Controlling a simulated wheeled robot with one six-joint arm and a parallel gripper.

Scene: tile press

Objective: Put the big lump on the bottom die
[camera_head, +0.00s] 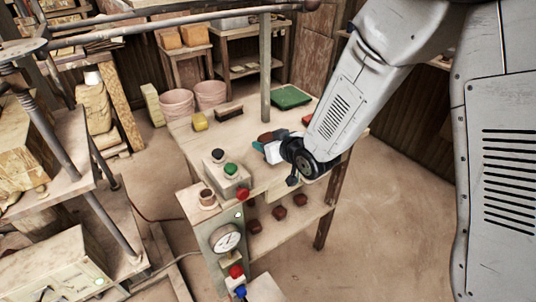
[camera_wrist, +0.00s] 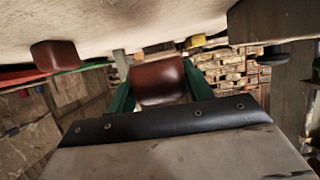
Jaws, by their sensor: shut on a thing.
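My gripper (camera_head: 266,143) is over the worktable, its green fingers shut on a reddish-brown lump (camera_wrist: 158,82). The lump sits between both fingers in the wrist view, and part of it shows in the head view (camera_head: 265,137). Its lower part is hidden behind the gripper in the wrist view. A smaller-looking red-brown lump (camera_wrist: 55,55) rests on the tabletop apart from the gripper; it also shows at the arm's edge in the head view (camera_head: 306,120).
The worktable (camera_head: 190,136) carries a yellow block (camera_head: 199,121), a brush (camera_head: 229,112), a green mat (camera_head: 291,96) and a button box (camera_head: 227,180). Floor is clear at right (camera_head: 400,220).

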